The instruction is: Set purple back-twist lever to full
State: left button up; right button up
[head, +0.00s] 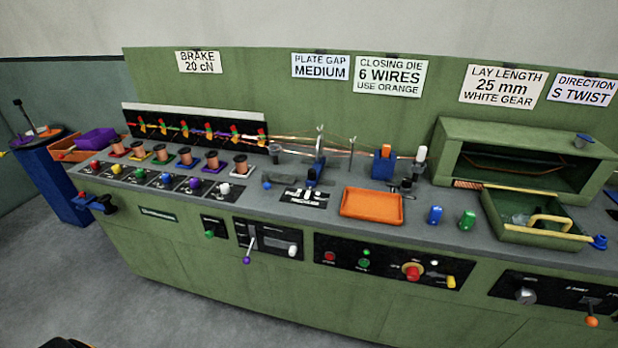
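The purple back-twist lever (247,259) is on the front face of the green machine, left of the middle in the head view. It has a thin metal shaft and a purple ball at its lower end, and it hangs downward. It sits at the left of a black panel (268,231). The markings on that panel are too small to read. A white handle (293,250) sits at the panel's right side. Neither of my grippers can be made out in this view.
A green button (209,234) is left of the lever. A control panel with coloured buttons (393,266) is to the right. An orange-knobbed lever (591,321) is at far right. Several spools (185,157) and an orange tray (371,204) stand on top. The floor (150,302) in front looks clear.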

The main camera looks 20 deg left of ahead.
aim_at(246, 260)
jog(key=u, duration=1.15)
